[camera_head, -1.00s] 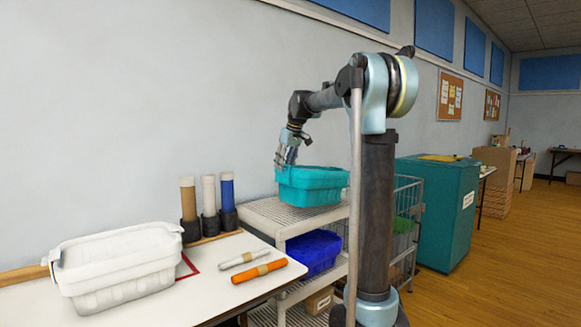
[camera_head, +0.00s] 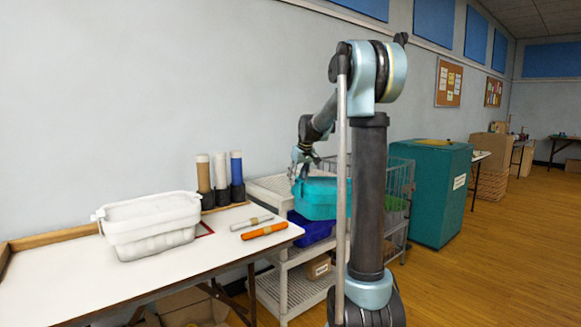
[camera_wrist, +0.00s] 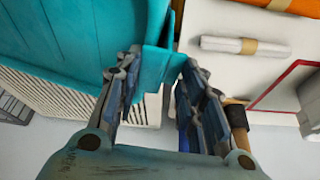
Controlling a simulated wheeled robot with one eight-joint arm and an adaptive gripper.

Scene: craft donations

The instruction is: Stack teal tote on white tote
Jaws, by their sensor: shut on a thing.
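The teal tote (camera_head: 317,203) hangs from my gripper (camera_head: 297,168) beside the white wire shelf, in front of it in the head view. In the wrist view my gripper (camera_wrist: 158,82) has its fingers on either side of a tab at the edge of the teal tote (camera_wrist: 75,40). The tote looks roughly level, and its right part is hidden behind my arm. The white tote (camera_head: 155,240) stands upright on the white table at the left, well apart from the teal tote. Its inside is hard to make out.
Grey-white and orange rolls (camera_head: 264,231) lie on the table (camera_head: 70,280) between the totes. Three upright tubes (camera_head: 220,180) stand behind them. A blue tote (camera_head: 310,228) sits on the shelf (camera_head: 270,188) below. A wire basket (camera_head: 398,180) and green bin (camera_head: 430,195) stand right.

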